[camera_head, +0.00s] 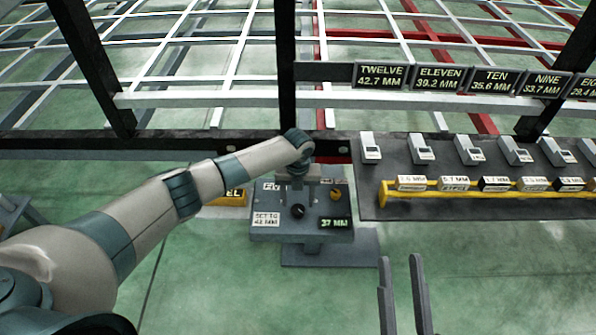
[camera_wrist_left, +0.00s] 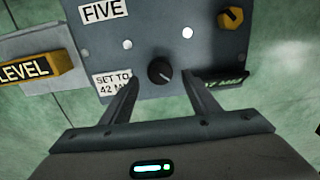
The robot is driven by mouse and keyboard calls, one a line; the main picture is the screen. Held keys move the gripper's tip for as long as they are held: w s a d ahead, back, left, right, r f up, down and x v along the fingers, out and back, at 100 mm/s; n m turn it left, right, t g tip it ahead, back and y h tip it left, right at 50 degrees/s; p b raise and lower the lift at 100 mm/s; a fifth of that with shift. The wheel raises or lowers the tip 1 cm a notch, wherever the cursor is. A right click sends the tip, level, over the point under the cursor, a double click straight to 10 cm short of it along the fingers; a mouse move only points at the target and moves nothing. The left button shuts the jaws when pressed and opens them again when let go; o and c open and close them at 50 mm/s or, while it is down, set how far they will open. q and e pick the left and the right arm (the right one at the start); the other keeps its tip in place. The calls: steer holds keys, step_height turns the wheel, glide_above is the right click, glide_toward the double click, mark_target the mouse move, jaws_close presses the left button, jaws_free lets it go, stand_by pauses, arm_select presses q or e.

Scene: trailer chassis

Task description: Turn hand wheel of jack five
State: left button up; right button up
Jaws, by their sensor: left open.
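Jack five's grey panel (camera_head: 275,236) stands in the centre of the head view and fills the upper middle of the left wrist view (camera_wrist_left: 205,50). Its small black hand wheel (camera_head: 298,211) is a knob with a white mark, also in the left wrist view (camera_wrist_left: 160,70). A label (camera_head: 267,218) reads "SET TO 42 MM"; the display (camera_head: 335,223) reads 37 MM. My left gripper (camera_wrist_left: 162,80) is open and empty, its fingertips on either side of the knob in the picture; contact cannot be told. My right gripper (camera_head: 400,259) is open and empty, low right of the jack.
A yellow LEVEL block (camera_wrist_left: 30,68) lies left of the panel. A yellow knob (camera_wrist_left: 231,18) sits at its upper right. A dark board (camera_head: 400,175) with several grey devices and a yellow rail (camera_head: 450,187) stands right. Dark frame beams (camera_head: 285,70) rise behind.

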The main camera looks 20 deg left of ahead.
arm_select(q)
step_height(320, 180, up, 6)
steer(key=p, duration=0.1)
step_height(320, 180, up, 6)
steer(key=p, duration=0.2)
glide_above(298, 209)
steer(key=shift+r, duration=0.75)
arm_select(e)
steer(key=w+d+f+g+h, duration=0.1)
steer(key=w+f+g+h, duration=0.1)
steer(key=f+g, duration=0.4)
steer(key=shift+w+d+f+g, duration=0.25)
steer(key=shift+w+f, duration=0.6)
steer(key=shift+f, duration=1.35)
arm_select(q)
steer(key=shift+s, duration=0.1)
arm_select(e)
steer(key=shift+a, duration=0.1)
